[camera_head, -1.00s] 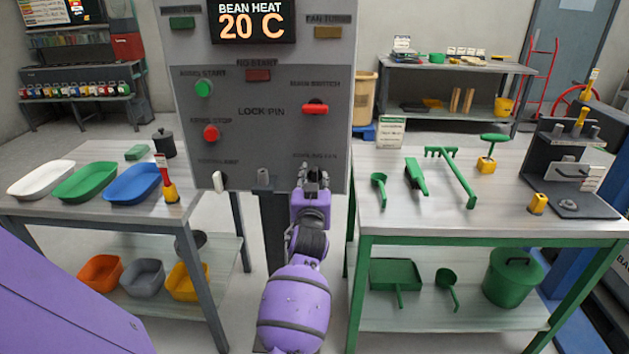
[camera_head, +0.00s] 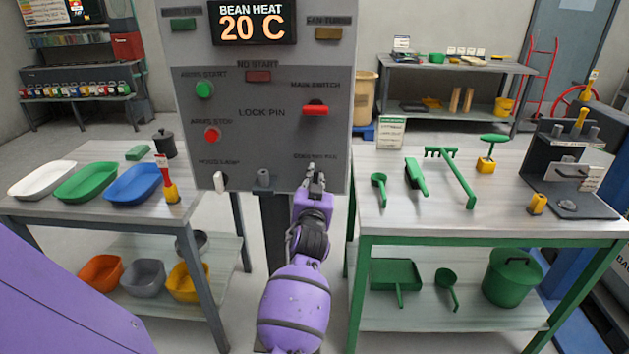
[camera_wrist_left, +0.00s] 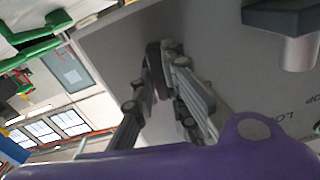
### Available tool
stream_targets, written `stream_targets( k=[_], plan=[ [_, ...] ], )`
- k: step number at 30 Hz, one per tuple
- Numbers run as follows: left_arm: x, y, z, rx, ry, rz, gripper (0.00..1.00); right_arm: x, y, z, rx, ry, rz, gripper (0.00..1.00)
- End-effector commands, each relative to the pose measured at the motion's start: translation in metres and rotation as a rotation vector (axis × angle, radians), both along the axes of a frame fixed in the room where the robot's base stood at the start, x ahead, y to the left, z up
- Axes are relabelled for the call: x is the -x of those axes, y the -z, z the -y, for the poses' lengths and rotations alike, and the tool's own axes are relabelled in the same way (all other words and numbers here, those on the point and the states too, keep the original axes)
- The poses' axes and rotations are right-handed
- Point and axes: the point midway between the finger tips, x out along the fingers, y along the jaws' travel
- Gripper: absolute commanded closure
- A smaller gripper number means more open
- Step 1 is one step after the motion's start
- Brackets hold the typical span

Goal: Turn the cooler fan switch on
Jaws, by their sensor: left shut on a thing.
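The grey control panel (camera_head: 250,130) stands in the middle of the head view. The cooling fan label (camera_head: 315,157) is at its lower right. My left gripper (camera_head: 315,178) is just below that label, at the panel's face. Its fingers cover the cooler fan switch in the head view. In the left wrist view, the gripper's fingers (camera_wrist_left: 160,62) are closed together on a small dark part, the cooler fan switch, whose exact position is hard to tell. My right gripper is not in view.
The panel also carries a red main switch (camera_head: 315,111), a green button (camera_head: 204,90), a red button (camera_head: 212,135) and a white lever (camera_head: 220,182). A table with trays (camera_head: 60,212) is left; a green-framed table (camera_head: 480,233) with tools is right.

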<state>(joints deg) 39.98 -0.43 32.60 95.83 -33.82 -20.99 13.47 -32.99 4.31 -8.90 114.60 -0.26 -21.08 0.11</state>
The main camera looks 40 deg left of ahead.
Motion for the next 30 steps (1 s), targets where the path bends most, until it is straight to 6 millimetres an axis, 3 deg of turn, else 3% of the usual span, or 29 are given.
stream_targets(
  k=[30],
  plan=[
    [-0.002, 0.002, 0.003, -0.809, 0.0, -0.496, 1.0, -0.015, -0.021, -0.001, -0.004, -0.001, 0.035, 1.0]
  ],
)
